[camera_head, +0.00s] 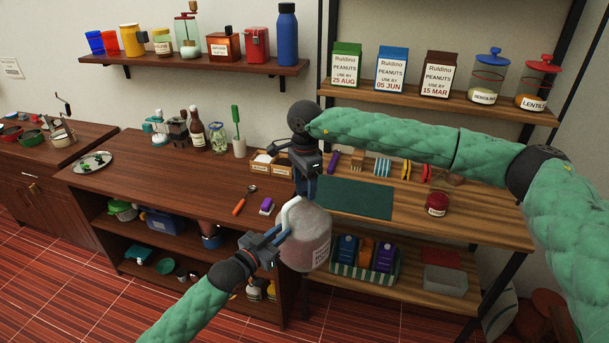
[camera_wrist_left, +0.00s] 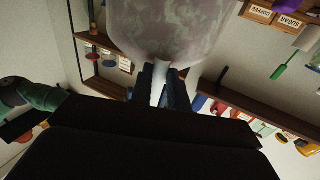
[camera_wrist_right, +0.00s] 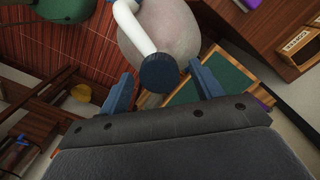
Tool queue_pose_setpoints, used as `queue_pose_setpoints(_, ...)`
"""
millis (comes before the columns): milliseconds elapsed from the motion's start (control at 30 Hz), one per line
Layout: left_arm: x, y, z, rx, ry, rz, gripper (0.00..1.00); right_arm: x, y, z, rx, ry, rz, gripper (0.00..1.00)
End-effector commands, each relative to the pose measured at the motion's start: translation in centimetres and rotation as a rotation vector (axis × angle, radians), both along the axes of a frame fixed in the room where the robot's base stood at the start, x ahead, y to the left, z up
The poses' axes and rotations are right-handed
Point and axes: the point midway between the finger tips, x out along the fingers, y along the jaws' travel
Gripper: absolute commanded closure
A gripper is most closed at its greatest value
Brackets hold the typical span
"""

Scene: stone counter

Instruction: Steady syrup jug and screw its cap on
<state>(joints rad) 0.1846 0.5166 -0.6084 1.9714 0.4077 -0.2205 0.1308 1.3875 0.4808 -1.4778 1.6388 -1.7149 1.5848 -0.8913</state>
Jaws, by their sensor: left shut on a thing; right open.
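The syrup jug (camera_head: 312,238) is translucent, with pinkish contents, a label and a white handle. My left gripper (camera_head: 279,238) is shut on the handle, which shows between its fingers in the left wrist view (camera_wrist_left: 166,84). The jug appears held in the air in front of the counter edge, roughly upright. My right gripper (camera_head: 305,188) is above the jug, pointing down and open. In the right wrist view, the dark blue cap (camera_wrist_right: 160,73) is at the jug's top, between and slightly beyond the open fingertips. I cannot tell whether its thread is engaged.
To the right are a green mat (camera_head: 350,198) and a red jar (camera_head: 437,204). A striped crate (camera_head: 350,283) stands on the lower shelf.

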Motion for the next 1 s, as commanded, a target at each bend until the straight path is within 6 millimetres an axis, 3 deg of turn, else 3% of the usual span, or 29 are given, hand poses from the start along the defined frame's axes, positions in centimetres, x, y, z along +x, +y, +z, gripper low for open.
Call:
queue_pose_setpoints(233, 0.01, -0.01, 0.08, -0.001, -0.001, 0.0, 1.0, -0.01, 0.01, -0.06, 0.0, 0.0, 0.0, 0.35)
queue_pose_setpoints(467, 0.01, -0.01, 0.07, -0.001, -0.001, 0.0, 1.0, -0.01, 0.02, -0.05, 0.0, 0.0, 0.0, 0.8)
queue_pose_setpoints(767, 0.0, -0.01, 0.07, -0.001, -0.001, 0.0, 1.0, -0.01, 0.03, -0.07, -0.001, 0.0, -0.034, 0.82)
queue_pose_setpoints(1000, -0.01, -0.02, 0.07, -0.001, -0.001, 0.0, 1.0, -0.02, 0.06, -0.14, -0.005, 0.005, -0.326, 0.82)
